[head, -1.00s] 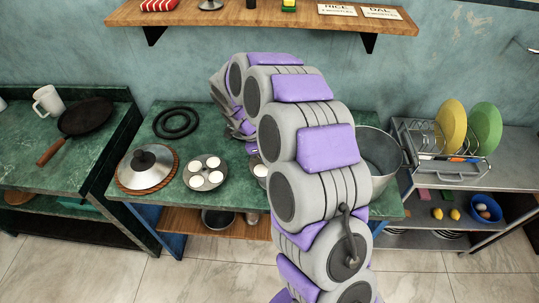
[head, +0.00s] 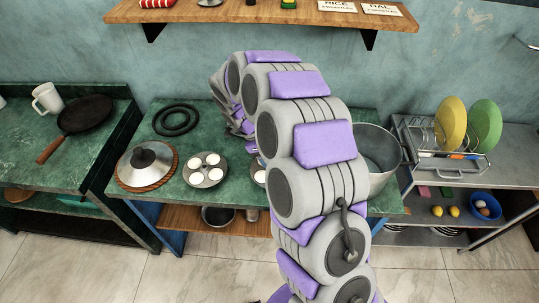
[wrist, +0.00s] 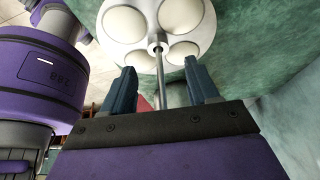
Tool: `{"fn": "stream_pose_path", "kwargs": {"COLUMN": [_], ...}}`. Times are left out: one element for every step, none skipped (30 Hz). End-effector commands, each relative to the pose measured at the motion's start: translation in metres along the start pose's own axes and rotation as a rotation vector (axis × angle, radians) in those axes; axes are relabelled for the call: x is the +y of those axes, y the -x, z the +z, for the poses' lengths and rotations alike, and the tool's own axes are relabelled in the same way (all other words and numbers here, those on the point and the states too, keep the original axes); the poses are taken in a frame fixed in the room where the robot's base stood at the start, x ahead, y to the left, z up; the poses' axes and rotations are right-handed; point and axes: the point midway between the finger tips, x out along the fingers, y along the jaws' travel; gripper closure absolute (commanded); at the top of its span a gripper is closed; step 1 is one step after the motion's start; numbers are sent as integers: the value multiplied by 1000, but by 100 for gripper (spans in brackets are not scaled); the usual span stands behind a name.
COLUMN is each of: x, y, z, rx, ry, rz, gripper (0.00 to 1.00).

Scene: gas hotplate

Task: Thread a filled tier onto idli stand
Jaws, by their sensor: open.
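A round metal tier (head: 206,183) with several white-filled cups lies on the green counter, left of my arm. A second piece with a white-filled cup (head: 259,175) shows beside it, mostly hidden behind my arm. In the wrist view a filled tier (wrist: 160,41) with several white mounds is at the top, with a thin metal post (wrist: 162,80) at its middle. My gripper (wrist: 158,72) is open, its two blue fingers on either side of the post with gaps showing. Contact with the tier cannot be told. In the head view my gripper is mostly hidden by my arm.
A domed lid (head: 146,158) on a brown trivet is at the counter's left, with black rings (head: 176,120) behind. A large pot (head: 377,158) stands right of my arm. A plate rack (head: 455,165) is further right. A pan (head: 85,114) lies on the left counter.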

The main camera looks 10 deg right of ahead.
Motion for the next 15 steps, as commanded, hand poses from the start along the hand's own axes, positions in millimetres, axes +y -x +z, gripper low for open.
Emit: {"fn": "stream_pose_path", "kwargs": {"x": [0, 0, 0, 0, 0, 0, 0, 0, 0, 0, 0, -1, -1, -1, -1], "y": [0, 0, 0, 0, 0, 1, 2, 3, 6, 9, 13, 19, 25, 30, 39], "z": [0, 0, 0, 0, 0, 0, 0, 0, 0, 0, 0, 0, 0, 0, 0], "rx": [0, 0, 0, 0, 0, 0, 0, 0, 0, 0, -1, -1, -1, -2, -1], "ry": [0, 0, 0, 0, 0, 0, 0, 0, -1, -1, -1, -1, 0, 0, -1], "rz": [0, 0, 0, 0, 0, 0, 0, -1, -1, -2, -2, -3, -4, -3, -3], "gripper": [41, 41, 41, 41, 41, 41, 41, 41, 41, 41, 41, 41, 41, 41, 41]}}
